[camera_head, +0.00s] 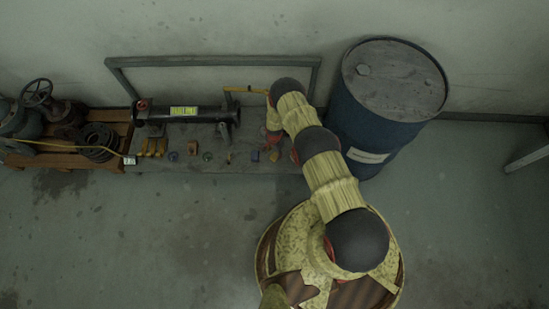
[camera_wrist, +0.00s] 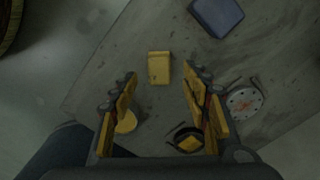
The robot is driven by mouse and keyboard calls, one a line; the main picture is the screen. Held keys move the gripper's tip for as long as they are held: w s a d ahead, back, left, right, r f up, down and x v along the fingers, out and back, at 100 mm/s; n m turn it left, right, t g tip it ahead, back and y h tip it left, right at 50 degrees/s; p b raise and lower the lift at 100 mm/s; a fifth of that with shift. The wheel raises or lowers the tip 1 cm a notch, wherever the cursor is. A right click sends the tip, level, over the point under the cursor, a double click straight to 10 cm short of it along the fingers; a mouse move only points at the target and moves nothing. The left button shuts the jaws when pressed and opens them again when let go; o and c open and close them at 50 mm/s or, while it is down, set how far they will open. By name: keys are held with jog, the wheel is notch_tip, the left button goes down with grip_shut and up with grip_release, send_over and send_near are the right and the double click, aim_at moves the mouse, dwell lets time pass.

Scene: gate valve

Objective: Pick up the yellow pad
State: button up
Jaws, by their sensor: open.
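The yellow pad (camera_wrist: 159,68) is a small yellow block lying flat on the grey bench top. In the wrist view it shows ahead of the gap between my fingertips. In the head view a small yellow piece (camera_head: 275,155), apparently the same pad, lies near the bench's right end beside my arm. My gripper (camera_wrist: 161,88) is open, with one yellow-lined finger on each side of the gap and nothing held. I cannot tell how high the fingertips are above the pad. In the head view my arm hides most of my gripper.
A blue block (camera_wrist: 216,15) lies up and right of the pad. A white dial (camera_wrist: 243,102) lies right of my right finger. A round black piece with yellow (camera_wrist: 188,138) sits between the fingers. A blue drum (camera_head: 375,115) stands right of the bench (camera_head: 215,135). A black pipe (camera_head: 185,114) lies along it.

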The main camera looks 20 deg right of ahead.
aim_at(275, 155)
notch_tip(275, 155, down, 4)
jog(key=shift+s+f+b, duration=0.1)
jog(key=shift+b, duration=0.85)
jog(key=shift+c, duration=0.7)
grip_shut()
